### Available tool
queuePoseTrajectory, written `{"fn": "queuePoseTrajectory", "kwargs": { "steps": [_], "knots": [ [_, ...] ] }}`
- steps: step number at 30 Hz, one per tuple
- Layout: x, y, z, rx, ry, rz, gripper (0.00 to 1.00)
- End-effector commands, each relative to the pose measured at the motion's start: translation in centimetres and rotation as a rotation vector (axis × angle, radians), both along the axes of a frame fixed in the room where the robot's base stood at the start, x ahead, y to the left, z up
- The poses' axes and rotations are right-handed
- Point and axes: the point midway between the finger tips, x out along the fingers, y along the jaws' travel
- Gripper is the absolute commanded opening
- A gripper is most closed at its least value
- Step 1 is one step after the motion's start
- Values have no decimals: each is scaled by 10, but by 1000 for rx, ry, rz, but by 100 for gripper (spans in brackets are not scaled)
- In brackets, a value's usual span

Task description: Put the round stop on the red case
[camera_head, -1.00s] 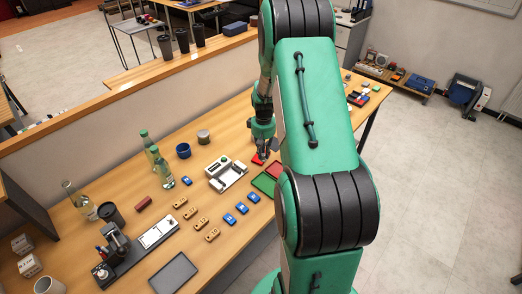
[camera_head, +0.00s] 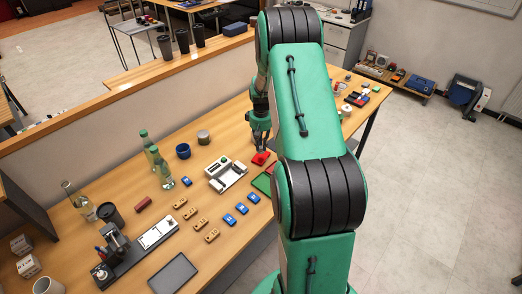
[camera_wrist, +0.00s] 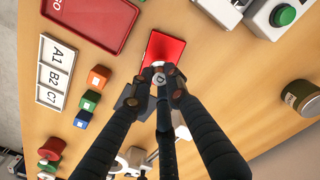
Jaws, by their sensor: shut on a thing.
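The red case (camera_head: 260,158) lies on the table, and it also shows in the wrist view (camera_wrist: 166,46). My gripper (camera_head: 262,148) points down close over the case. In the wrist view my gripper (camera_wrist: 160,84) is shut on the round stop (camera_wrist: 159,78), a small pale disc marked with a letter like D. The stop appears over the lower part of the red case; I cannot tell whether it touches it. The fingers hide the stop's sides and the lower end of the case.
A red tray (camera_wrist: 93,18) and a label board (camera_wrist: 54,72) lie beside the case, with orange, green and blue blocks (camera_wrist: 90,100) near them. A white device with a green button (camera_head: 225,172) stands to the left. A jar (camera_wrist: 302,97) stands apart on bare table.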

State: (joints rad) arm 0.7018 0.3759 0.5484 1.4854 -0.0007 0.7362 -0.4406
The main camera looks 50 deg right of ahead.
Motion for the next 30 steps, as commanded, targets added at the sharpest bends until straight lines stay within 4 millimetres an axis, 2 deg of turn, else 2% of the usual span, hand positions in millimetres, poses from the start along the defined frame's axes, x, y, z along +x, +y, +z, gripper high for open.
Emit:
{"fn": "queuePoseTrajectory", "kwargs": {
  "steps": [7, 22, 23, 25, 30],
  "knots": [
    [0, 0, -26, 1, 1, 0, 0],
    [0, 0, -32, 0, 0, 0, 0],
    [0, 0, -32, 0, 0, 0, 22],
    [0, 0, -31, 0, 0, 0, 35],
    [0, 0, -31, 0, 0, 0, 35]
  ]
}}
